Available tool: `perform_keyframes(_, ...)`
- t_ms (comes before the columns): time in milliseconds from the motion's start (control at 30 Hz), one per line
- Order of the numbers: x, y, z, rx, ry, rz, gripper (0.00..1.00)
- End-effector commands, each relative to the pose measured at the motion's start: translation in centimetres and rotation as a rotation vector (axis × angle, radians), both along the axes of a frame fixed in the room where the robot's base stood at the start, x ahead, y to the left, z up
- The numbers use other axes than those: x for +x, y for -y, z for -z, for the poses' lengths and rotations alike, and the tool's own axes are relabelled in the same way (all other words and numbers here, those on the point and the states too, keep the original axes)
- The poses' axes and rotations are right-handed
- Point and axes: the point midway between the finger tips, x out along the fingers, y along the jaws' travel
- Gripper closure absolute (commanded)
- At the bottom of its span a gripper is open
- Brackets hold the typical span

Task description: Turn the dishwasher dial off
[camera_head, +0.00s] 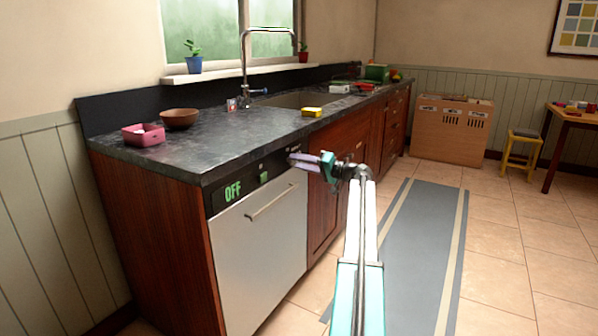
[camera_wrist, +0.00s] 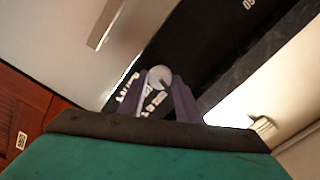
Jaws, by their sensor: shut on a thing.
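The dishwasher (camera_head: 258,254) has a white door with a bar handle (camera_head: 270,203) and a black control panel (camera_head: 217,200) along its top. Green letters reading OFF (camera_head: 233,191) show at the panel's left. My gripper (camera_head: 293,160) is at the panel's right end and covers the dial in the head view. In the wrist view, the round grey dial (camera_wrist: 160,77) sits between the two purple fingertips, with white markings on the panel beside it. My gripper is shut on the dial.
The dark countertop (camera_head: 220,150) overhangs just above the panel. It holds a pink container (camera_head: 143,135), a brown bowl (camera_head: 179,118) and a yellow item (camera_head: 312,112). Wooden cabinets continue to the right. The floor over the grey mat (camera_head: 420,230) is clear.

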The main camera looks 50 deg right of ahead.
Motion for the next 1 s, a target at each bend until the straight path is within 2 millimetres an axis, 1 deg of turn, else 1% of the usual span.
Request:
perform_keyframes(33,-0.12,-0.15,0.74,-0.040,0.005,-0.006,0.92)
perform_keyframes(200,-0.11,-0.17,0.62,-0.153,0.033,-0.006,0.92)
perform_keyframes(400,-0.11,-0.21,0.41,-0.234,0.053,-0.007,0.92)
perform_keyframes(933,-0.09,-0.24,0.26,-0.266,0.060,-0.006,0.92)
perform_keyframes(967,-0.08,-0.24,0.26,-0.266,0.060,-0.006,0.66)
perform_keyframes(1000,-0.08,-0.24,0.25,-0.265,0.061,-0.007,0.59)
